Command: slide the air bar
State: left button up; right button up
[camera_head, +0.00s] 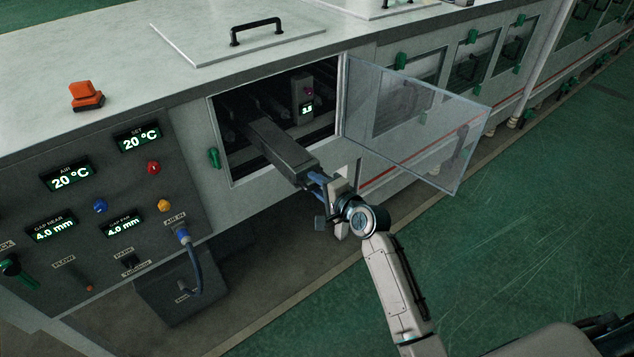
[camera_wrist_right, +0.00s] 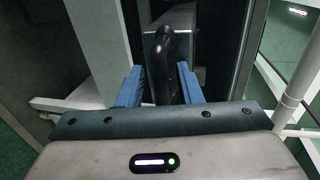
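The air bar (camera_head: 275,143) is a long dark grey box section. It sticks out through the open hatch (camera_head: 222,172) in the machine's side, its near end outside the opening. My right gripper (camera_head: 316,180) is at that near end. In the right wrist view, its blue fingers (camera_wrist_right: 160,88) stand on both sides of a black handle (camera_wrist_right: 164,58) on the bar's end face (camera_wrist_right: 207,45) and look closed on it. The bar's far part is hidden in the dark interior. My left gripper is not in view.
A clear hinged door (camera_head: 420,120) stands open to the right of the hatch, close above my right arm. A small gauge reading 3.5 (camera_head: 305,108) is inside. The control panel (camera_head: 120,215) with gap displays at 4.0 mm is on the left. Green floor (camera_head: 530,220) is free at right.

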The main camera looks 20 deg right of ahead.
jog(key=shift+w+a, duration=0.1)
jog(key=shift+w, duration=0.1)
jog(key=shift+c, duration=0.4)
jog(key=shift+f, duration=0.1)
grip_shut()
